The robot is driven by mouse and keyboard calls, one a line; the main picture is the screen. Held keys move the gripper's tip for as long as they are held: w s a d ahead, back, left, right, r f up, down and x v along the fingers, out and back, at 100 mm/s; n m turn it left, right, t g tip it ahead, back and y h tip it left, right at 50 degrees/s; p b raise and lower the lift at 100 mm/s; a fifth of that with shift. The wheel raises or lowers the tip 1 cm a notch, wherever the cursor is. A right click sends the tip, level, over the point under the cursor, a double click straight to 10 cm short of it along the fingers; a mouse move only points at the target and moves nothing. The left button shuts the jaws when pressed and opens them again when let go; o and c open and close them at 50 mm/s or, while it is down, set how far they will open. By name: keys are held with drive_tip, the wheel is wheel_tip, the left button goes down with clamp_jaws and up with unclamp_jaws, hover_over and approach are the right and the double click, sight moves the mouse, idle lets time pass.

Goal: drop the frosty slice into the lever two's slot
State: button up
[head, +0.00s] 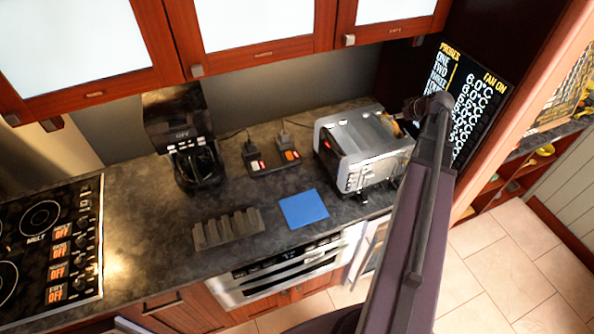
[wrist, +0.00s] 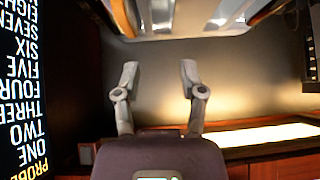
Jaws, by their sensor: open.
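My gripper (wrist: 160,76) is open in the wrist view, with nothing between its two fingers. In the head view my arm reaches over the right end of the silver toaster (head: 352,137) and hides part of it. The toaster's metal body also shows at the top of the wrist view (wrist: 190,18). A small orange-brown piece (head: 397,130) shows at the toaster's right end beside my arm; I cannot tell if it is a slice. Small controls are on the toaster's front, but no lever number is readable. I cannot pick out the frosty slice.
A black display (head: 477,103) lists probe temperatures right of the toaster. A blue square (head: 304,208), an empty-looking grey rack (head: 228,229), a switch block (head: 271,163) and a coffee maker (head: 188,140) are on the counter. Cabinets hang above; the hob (head: 48,240) is left.

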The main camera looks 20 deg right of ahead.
drive_tip(key=s+a+f+g, duration=0.1)
drive_tip(key=s+a+g, duration=0.1)
drive_tip(key=a, duration=1.1)
drive_tip(key=s+a+f+g+h, duration=0.1)
drive_tip(key=s+a+f+g, duration=0.1)
drive_tip(key=a, duration=1.1)
drive_tip(key=s+a+f+m+g, duration=0.1)
drive_tip(key=s+a+g, duration=0.3)
drive_tip(key=a, duration=0.9)
drive_tip(key=shift+s+a+f, duration=0.35)
drive_tip(key=shift+s, duration=0.4)
wheel_tip(320, 180, down, 14)
drive_tip(key=b, duration=1.4)
